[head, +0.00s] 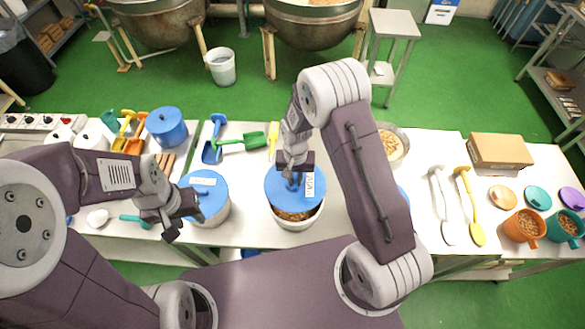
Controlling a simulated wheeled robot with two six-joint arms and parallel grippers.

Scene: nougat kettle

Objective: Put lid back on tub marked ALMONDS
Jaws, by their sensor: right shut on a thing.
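A white tub (297,223) stands on the table in the middle, with brown nut-like contents showing along its front inside the rim. A blue lid (282,196) with a white label is over the tub, covering its back part and leaving the front open. My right gripper (293,182) reaches down from above and is shut on the blue lid near its middle. Whether the lid touches the rim is unclear. The label's writing is too small to read. My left gripper (179,217) is open and empty, in front of a second lidded tub.
The second tub (212,212), with its blue lid on, stands close left. Blue and green scoops (240,142) lie behind. A bowl of nuts (391,146) is partly behind my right arm.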

